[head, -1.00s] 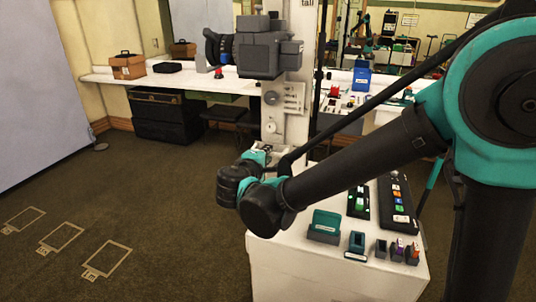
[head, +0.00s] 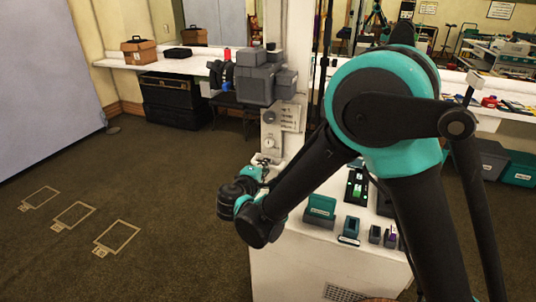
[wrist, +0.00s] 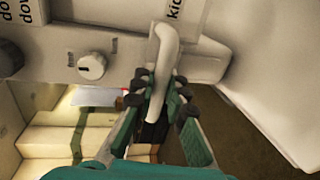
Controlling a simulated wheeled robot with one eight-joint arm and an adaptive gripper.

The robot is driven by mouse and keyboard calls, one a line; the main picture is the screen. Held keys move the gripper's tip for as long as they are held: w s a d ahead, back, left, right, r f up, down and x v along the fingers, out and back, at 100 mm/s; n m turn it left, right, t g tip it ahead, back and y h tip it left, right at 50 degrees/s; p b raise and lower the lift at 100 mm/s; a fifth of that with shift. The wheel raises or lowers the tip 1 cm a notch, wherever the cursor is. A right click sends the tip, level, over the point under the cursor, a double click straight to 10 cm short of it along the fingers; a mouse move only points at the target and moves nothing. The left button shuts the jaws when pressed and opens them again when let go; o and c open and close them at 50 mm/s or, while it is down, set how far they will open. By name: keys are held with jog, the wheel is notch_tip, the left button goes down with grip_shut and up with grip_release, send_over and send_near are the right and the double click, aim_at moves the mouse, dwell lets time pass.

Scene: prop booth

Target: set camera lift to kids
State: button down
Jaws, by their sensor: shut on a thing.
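The camera lift is a pale column (head: 297,35) with a dark camera (head: 262,82) on its side in the head view. In the wrist view a bent cream lever (wrist: 166,48) stands out from the lift's pale panel (wrist: 112,18). A partly cut-off label reading "kic" (wrist: 174,9) lies right beside the lever's upper end. My gripper (wrist: 157,97) is shut on the lever, with its fingertips on both sides of it.
A small round knob (wrist: 92,66) sits left of the lever, and a "down" label (wrist: 12,35) further left. A teal holder (head: 320,209) and small items stand on the white counter right of my wrist. Open floor with taped outlines (head: 74,214) lies to the left.

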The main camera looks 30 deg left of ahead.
jog(key=shift+s+f, duration=0.1)
jog(key=shift+f, duration=1.1)
jog(key=c, duration=1.5)
grip_release()
jog(key=v, duration=1.2)
jog(key=shift+r, duration=0.1)
